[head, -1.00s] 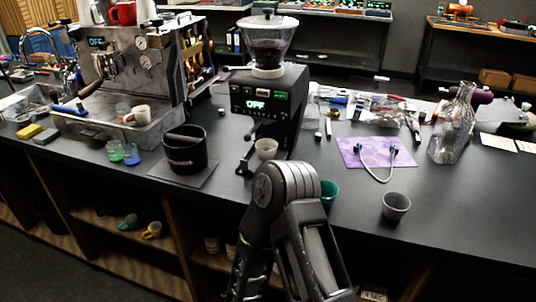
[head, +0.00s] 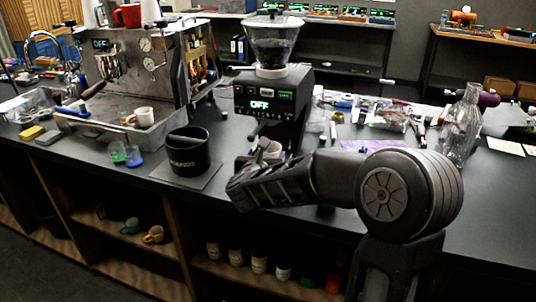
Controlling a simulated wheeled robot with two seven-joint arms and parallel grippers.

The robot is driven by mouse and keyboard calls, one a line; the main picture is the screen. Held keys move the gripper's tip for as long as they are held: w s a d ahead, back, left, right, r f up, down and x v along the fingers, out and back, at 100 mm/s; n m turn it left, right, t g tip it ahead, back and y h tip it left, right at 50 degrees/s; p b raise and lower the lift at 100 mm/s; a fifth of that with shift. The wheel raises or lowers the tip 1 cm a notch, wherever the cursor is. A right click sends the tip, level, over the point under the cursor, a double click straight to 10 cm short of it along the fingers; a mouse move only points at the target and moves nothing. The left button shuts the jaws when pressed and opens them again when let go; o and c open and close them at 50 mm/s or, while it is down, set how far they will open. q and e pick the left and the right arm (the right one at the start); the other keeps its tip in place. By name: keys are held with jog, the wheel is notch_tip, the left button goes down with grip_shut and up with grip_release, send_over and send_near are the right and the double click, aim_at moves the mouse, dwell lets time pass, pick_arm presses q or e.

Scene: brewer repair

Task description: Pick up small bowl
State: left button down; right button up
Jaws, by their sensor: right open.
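A small pale bowl (head: 273,149) stands at the foot of the black grinder, partly hidden by my right arm. My right gripper (head: 240,188) points left over the front part of the counter, in front of the grinder. It is open, with nothing seen in it, and appears apart from the pale bowl. A small grey bowl, seen earlier at the right of the counter, is hidden behind my right arm now. My left gripper is out of view.
A black knock box (head: 187,155) stands on a mat left of my right gripper. The grinder (head: 268,105) is behind it, and the espresso machine (head: 135,75) is farther left. A glass flask (head: 462,130) stands at the right. The counter's front edge (head: 130,183) runs below.

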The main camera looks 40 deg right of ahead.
aim_at(270, 148)
jog(key=shift+w, duration=0.1)
jog(key=shift+x, duration=1.3)
jog(key=shift+f, duration=0.1)
jog(key=shift+p, duration=0.35)
jog(key=shift+w+d, duration=0.2)
jog(key=shift+d, duration=0.1)
jog(key=p+x, duration=0.1)
jog(key=x, duration=0.2)
jog(key=shift+w+d+f+p, duration=0.1)
jog(key=shift+d+p, duration=0.2)
jog(key=shift+p, duration=0.1)
jog(key=shift+w+d+f, duration=0.2)
jog(key=shift+w+d, duration=0.05)
jog(key=shift+w, duration=0.05)
jog(key=shift+c, duration=0.4)
